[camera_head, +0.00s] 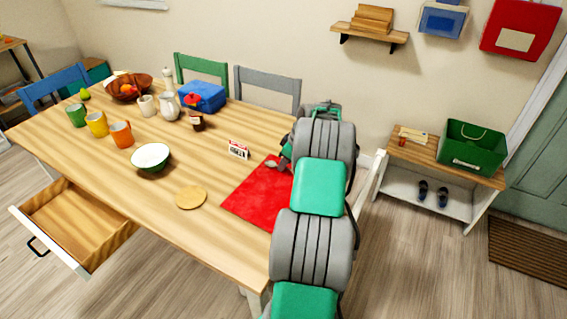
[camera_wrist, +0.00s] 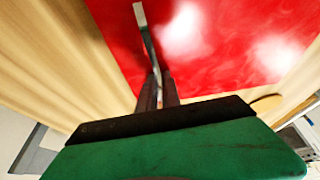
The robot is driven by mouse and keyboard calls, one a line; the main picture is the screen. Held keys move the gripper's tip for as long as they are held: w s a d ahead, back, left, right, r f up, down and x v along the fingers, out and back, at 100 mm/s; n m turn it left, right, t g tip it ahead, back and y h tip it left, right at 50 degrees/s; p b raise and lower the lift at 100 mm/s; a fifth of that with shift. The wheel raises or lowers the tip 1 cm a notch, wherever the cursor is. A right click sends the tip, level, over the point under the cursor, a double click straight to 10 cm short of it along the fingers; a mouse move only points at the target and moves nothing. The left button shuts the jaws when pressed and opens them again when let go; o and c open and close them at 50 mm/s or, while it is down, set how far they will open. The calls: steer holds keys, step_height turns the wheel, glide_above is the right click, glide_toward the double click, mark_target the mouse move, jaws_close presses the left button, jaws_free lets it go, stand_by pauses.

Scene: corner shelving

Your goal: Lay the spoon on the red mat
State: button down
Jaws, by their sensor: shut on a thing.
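The red mat (camera_head: 252,196) lies flat on the right end of the wooden table, partly hidden behind my arm. It fills much of the wrist view (camera_wrist: 225,45). My gripper (camera_wrist: 158,78) is over the mat and shut on the spoon (camera_wrist: 141,16), which shows as a thin grey strip sticking out past the fingertips. In the head view my gripper (camera_head: 282,160) is at the mat's far edge, largely hidden by my arm. The spoon cannot be clearly told apart there. I cannot tell whether the spoon touches the mat.
A round wooden coaster (camera_head: 191,197), a green bowl (camera_head: 151,158) and a small red-and-white sign (camera_head: 238,149) stand left of the mat. Mugs, a blue box (camera_head: 203,97) and a fruit bowl (camera_head: 129,88) are farther off. An open drawer (camera_head: 75,222) juts out front left.

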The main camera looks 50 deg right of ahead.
steer(key=shift+f, duration=0.1)
steer(key=c, duration=1.5)
jaws_free()
steer(key=shift+c, duration=0.2)
